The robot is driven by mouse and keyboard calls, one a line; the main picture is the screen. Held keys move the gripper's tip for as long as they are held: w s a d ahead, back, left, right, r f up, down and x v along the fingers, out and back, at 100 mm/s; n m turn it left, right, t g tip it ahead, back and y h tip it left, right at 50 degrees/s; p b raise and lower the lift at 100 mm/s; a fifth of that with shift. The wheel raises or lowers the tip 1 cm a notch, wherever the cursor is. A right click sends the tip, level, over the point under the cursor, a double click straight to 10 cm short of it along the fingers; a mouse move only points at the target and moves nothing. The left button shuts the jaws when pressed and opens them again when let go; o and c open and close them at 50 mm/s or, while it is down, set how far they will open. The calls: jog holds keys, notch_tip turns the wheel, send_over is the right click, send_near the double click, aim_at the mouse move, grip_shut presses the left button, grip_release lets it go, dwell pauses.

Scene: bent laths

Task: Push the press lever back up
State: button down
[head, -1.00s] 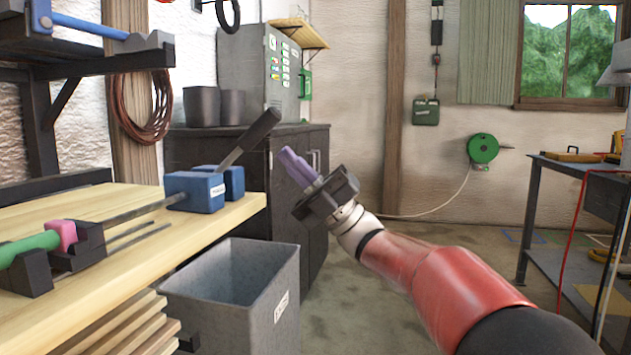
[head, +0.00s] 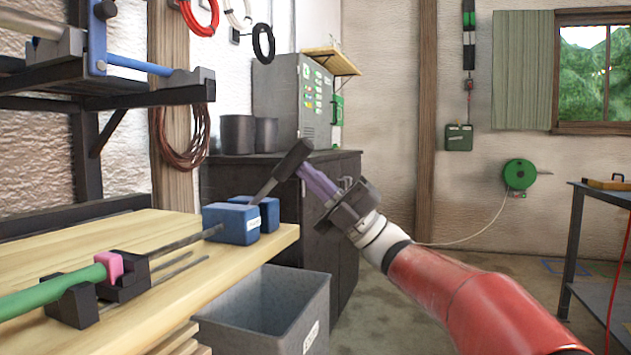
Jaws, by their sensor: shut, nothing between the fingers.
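The press is a pair of blue blocks (head: 231,223) at the right end of the wooden bench. Its lever (head: 281,170) rises from between the blocks, tilted up to the right, with a thick dark grip at its top. My gripper (head: 303,168) has purple fingers and is shut and empty. Its fingertips point up and left, right beside the lever's grip in the picture; I cannot tell whether they touch it. A dark lath (head: 180,243) runs along the bench into the press. A green rod (head: 55,292) with a pink piece lies in black holders at the left.
A grey bin (head: 268,310) stands on the floor below the bench end. A dark cabinet (head: 335,215) stands behind the press. A dark rack (head: 85,150) is at the left. Open floor lies right of the cabinet, with a table (head: 600,190) at the far right.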

aim_at(275, 181)
jog(key=a+r+h+p, duration=0.1)
jog(key=a+r+m+h+p, duration=0.1)
jog(key=r+p, duration=0.1)
jog(key=w+a+r+h+p, duration=0.1)
jog(key=r+h+p, duration=0.1)
jog(key=shift+r, duration=0.1)
jog(key=shift+m+h, duration=0.3)
jog(key=shift+h, duration=0.3)
jog(key=p+x, duration=0.1)
jog(key=x, duration=0.1)
jog(key=p+x, duration=0.1)
jog(key=x, duration=0.1)
jog(key=shift+w+d+r+p, duration=0.15)
jog(key=shift+w+p, duration=0.15)
jog(key=shift+p, duration=0.05)
jog(key=shift+p+x, duration=0.45)
jog(key=shift+x, duration=0.7)
jog(key=shift+w+r, duration=0.1)
jog(key=shift+r, duration=0.1)
